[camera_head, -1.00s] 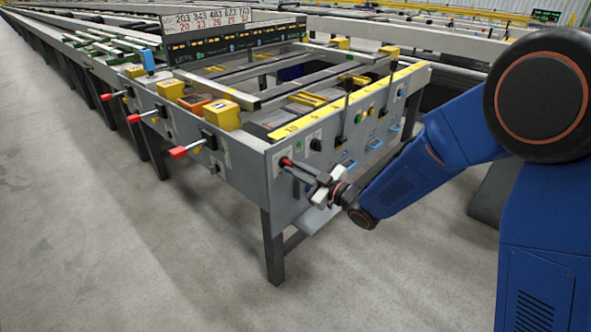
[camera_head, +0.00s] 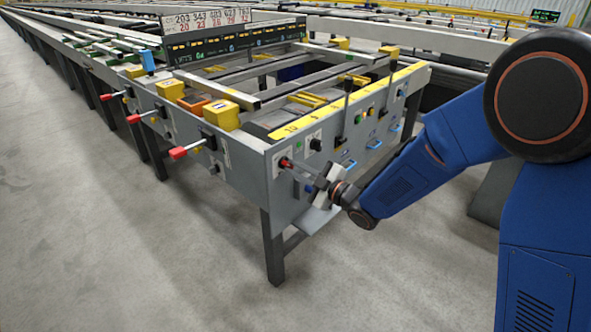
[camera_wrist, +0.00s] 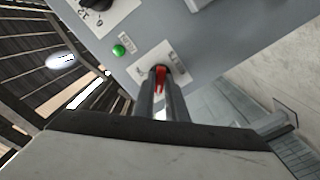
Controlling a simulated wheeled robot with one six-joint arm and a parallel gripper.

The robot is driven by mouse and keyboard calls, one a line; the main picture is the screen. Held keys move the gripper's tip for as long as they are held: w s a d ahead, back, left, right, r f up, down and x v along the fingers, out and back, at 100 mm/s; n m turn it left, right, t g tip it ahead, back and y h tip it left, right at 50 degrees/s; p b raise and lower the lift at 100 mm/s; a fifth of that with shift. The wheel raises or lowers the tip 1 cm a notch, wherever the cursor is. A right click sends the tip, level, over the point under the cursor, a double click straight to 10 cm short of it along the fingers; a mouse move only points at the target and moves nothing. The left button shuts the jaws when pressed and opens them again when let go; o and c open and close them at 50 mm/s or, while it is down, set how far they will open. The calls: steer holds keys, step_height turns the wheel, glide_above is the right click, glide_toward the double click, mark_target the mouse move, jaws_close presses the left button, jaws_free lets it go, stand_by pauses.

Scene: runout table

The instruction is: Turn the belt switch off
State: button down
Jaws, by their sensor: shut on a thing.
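The belt switch (camera_wrist: 160,77) shows in the wrist view as a small red lever on a pale label plate of the grey panel. In the head view the red switch (camera_head: 285,162) is at the left end of the table's end panel. My gripper (camera_head: 291,166) reaches it from the right. In the wrist view my gripper's two dark fingers (camera_wrist: 161,92) are close together, shut on the red lever, one on each side. The fingers hide part of the lever and its base. The label text is too small to read.
A green lamp (camera_wrist: 118,50) and a black rotary knob (camera_wrist: 97,5) sit beside the switch on the panel. Red-tipped levers (camera_head: 178,152) stick out of the table's left side. The floor at left is clear.

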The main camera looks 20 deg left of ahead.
steer(key=c, duration=1.8)
jaws_free()
steer(key=shift+d, duration=0.2)
steer(key=v, duration=1.7)
steer(key=shift+s+d, duration=0.1)
